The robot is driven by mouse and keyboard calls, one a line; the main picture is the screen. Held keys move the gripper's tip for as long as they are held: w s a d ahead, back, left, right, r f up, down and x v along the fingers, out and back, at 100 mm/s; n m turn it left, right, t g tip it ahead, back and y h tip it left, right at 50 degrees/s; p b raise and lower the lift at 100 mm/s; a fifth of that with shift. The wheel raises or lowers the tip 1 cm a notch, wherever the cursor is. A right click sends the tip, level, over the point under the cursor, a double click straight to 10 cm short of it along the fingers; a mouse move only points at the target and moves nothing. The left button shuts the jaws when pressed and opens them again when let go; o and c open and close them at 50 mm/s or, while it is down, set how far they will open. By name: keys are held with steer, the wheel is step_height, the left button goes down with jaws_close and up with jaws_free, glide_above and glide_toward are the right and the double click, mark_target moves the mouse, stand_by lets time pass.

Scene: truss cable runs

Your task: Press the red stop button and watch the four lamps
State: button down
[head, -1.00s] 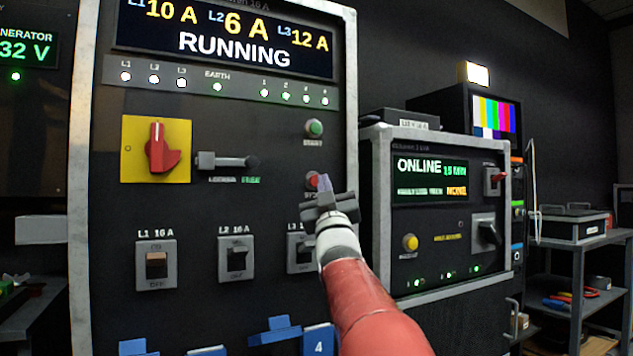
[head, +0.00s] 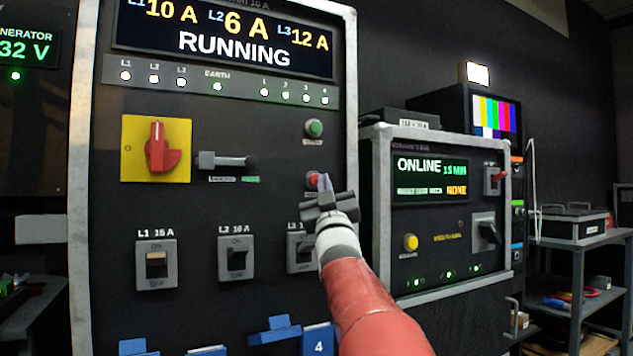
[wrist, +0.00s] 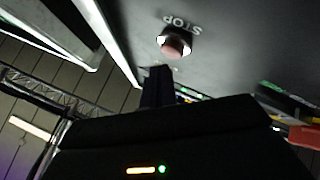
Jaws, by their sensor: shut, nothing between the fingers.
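The red stop button (head: 311,180) is on the dark front panel, below the green start button (head: 314,128). In the wrist view the stop button (wrist: 173,45) shows as a reddish cap beside the word STOP. My gripper (head: 324,184) is shut and empty, its fingertips just right of the button in the head view and partly over it. In the wrist view the fingertips (wrist: 158,72) end just below the cap; I cannot tell whether they touch it. The row of numbered lamps (head: 285,95) is lit, and the display (head: 228,38) above reads RUNNING.
A red rotary switch (head: 157,148) on a yellow plate sits at left. Breaker switches (head: 156,264) line the panel below. A second cabinet (head: 440,215) with an ONLINE display stands close on the right, beside my arm. A shelf (head: 575,245) with gear stands further right.

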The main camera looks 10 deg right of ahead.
steer(key=shift+w, duration=0.1)
stand_by(0.6)
steer(key=shift+w+a, duration=0.1)
steer(key=shift+w, duration=0.2)
steer(key=shift+w+a, duration=0.1)
steer(key=shift+w, duration=0.25)
stand_by(0.6)
steer(key=shift+s, duration=0.15)
steer(key=shift+s+d+b, duration=0.2)
steer(key=shift+s+b, duration=0.35)
steer(key=shift+s, duration=0.1)
steer(key=shift+s+d+b, duration=0.25)
steer(key=shift+s+b, duration=0.45)
steer(key=shift+s, duration=0.1)
steer(key=shift+s+d+b, duration=0.3)
steer(key=shift+s+b, duration=0.35)
steer(key=shift+s, duration=0.1)
steer(key=shift+s+d+b, duration=0.25)
steer(key=shift+s+b, duration=0.45)
steer(key=shift+s, duration=0.1)
